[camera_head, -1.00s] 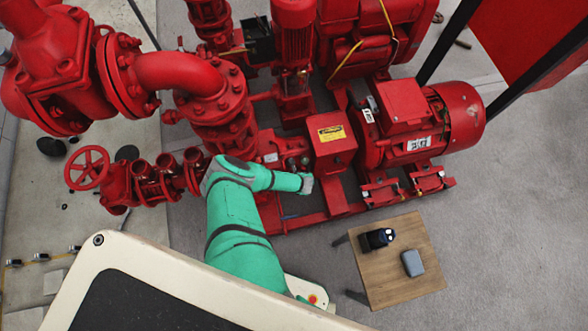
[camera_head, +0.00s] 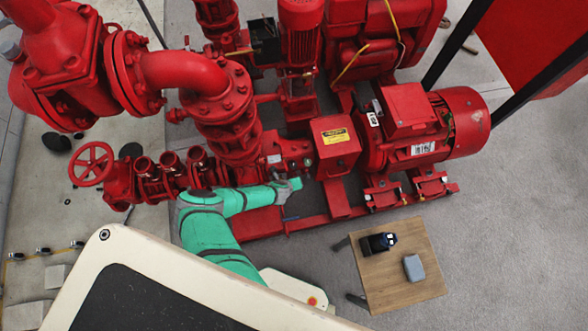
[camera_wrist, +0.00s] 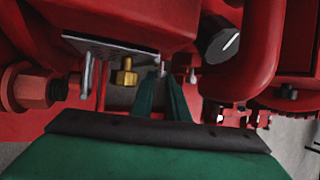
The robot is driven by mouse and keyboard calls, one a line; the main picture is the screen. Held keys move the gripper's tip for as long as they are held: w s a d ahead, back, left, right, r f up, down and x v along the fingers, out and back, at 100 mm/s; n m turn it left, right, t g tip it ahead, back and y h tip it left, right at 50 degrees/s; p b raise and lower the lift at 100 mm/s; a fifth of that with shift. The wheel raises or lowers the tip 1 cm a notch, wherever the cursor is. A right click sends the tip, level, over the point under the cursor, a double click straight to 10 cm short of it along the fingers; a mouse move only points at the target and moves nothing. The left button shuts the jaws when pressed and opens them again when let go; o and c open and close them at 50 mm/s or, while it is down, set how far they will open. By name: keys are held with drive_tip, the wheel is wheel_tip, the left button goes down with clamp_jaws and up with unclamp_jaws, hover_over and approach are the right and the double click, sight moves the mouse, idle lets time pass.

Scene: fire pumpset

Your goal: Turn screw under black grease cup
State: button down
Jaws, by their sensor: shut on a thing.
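In the wrist view, a black cylindrical cup with a white line (camera_wrist: 218,40) sits among red pump parts, above and right of my fingers. The two green fingers of my gripper (camera_wrist: 163,80) come close together below and left of it. They are shut on a small pale part, which I take to be the screw (camera_wrist: 163,67); it is mostly hidden between the tips. In the head view, my gripper (camera_head: 294,185) is at the front side of the red pump housing (camera_head: 296,149); the screw cannot be made out there.
A brass fitting (camera_wrist: 125,75) is close to the left of the fingers. A red threaded fitting (camera_wrist: 28,88) is further left. A thick red pipe (camera_wrist: 250,60) bounds the right. A wooden table (camera_head: 430,265) stands apart at lower right.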

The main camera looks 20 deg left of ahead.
drive_tip(key=c, duration=1.7)
unclamp_jaws()
drive_tip(key=shift+v, duration=5.4)
drive_tip(key=shift+s+a, duration=0.1)
